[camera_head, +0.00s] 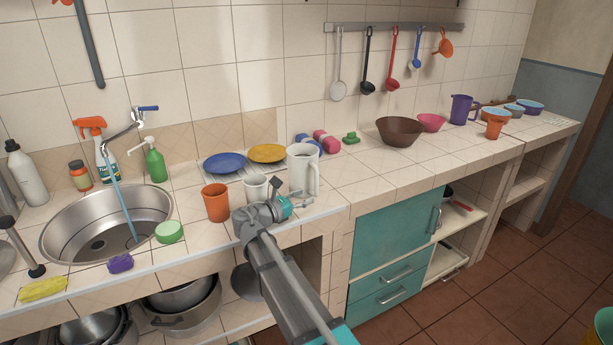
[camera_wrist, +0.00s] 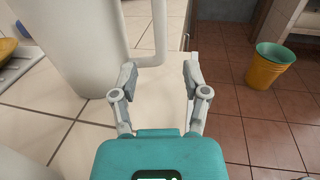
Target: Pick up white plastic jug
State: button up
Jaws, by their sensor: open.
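The white plastic jug (camera_head: 301,168) stands upright on the tiled counter, with its handle on the right side. In the wrist view the jug (camera_wrist: 82,45) fills the upper left, and its handle (camera_wrist: 158,35) comes down just ahead of the fingers. My gripper (camera_head: 300,195) is at the counter's front edge, just in front of the jug. In the wrist view my gripper (camera_wrist: 160,78) is open and empty, its two fingers apart below the handle. I cannot tell whether a finger touches the handle.
A smaller white cup (camera_head: 255,188) and an orange cup (camera_head: 215,203) stand left of the jug. Blue (camera_head: 224,163) and yellow (camera_head: 267,153) plates lie behind. The sink (camera_head: 105,225) is further left.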

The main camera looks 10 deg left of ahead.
aim_at(315, 192)
jog(key=shift+x, duration=2.6)
jog(key=shift+f, duration=0.1)
grip_shut()
